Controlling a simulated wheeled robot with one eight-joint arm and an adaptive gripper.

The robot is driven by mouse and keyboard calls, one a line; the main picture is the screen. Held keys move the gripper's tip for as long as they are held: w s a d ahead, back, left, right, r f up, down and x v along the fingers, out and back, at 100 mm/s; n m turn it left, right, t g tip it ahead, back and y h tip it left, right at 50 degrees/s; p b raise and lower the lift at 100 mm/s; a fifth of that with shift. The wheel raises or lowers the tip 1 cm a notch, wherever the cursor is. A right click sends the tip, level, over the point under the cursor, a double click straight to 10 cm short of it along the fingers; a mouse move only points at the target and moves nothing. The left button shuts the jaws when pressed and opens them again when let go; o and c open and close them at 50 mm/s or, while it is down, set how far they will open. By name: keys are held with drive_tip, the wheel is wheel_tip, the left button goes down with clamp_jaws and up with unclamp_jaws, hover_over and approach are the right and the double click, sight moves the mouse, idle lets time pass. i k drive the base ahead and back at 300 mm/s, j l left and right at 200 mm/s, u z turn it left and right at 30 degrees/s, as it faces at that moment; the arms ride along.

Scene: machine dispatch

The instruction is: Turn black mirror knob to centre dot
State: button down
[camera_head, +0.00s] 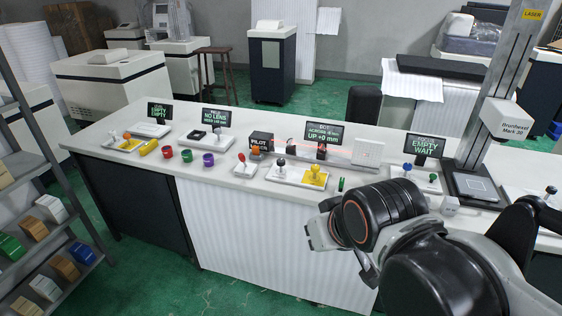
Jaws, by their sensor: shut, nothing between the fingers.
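A display (324,133) behind reads "UP +0 mm" under an ACROSS line too small to read surely. My gripper (322,228) is shut and empty, in front of the counter's front edge, to the right of and nearer than the black knob. Its fingertips are partly unclear.
A red-handled lever (244,163) stands left of the plate, with coloured cups (186,156) farther left. A small green piece (341,184) lies right of the plate. The laser column (499,90) rises at right. A shelf (45,200) stands at far left.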

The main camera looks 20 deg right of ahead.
sight(280, 163)
drive_tip(key=i+j+z, duration=0.3)
drive_tip(key=i, duration=0.25)
drive_tip(key=i+j+z, duration=0.3)
drive_tip(key=i+j, duration=0.1)
drive_tip(key=i, duration=0.1)
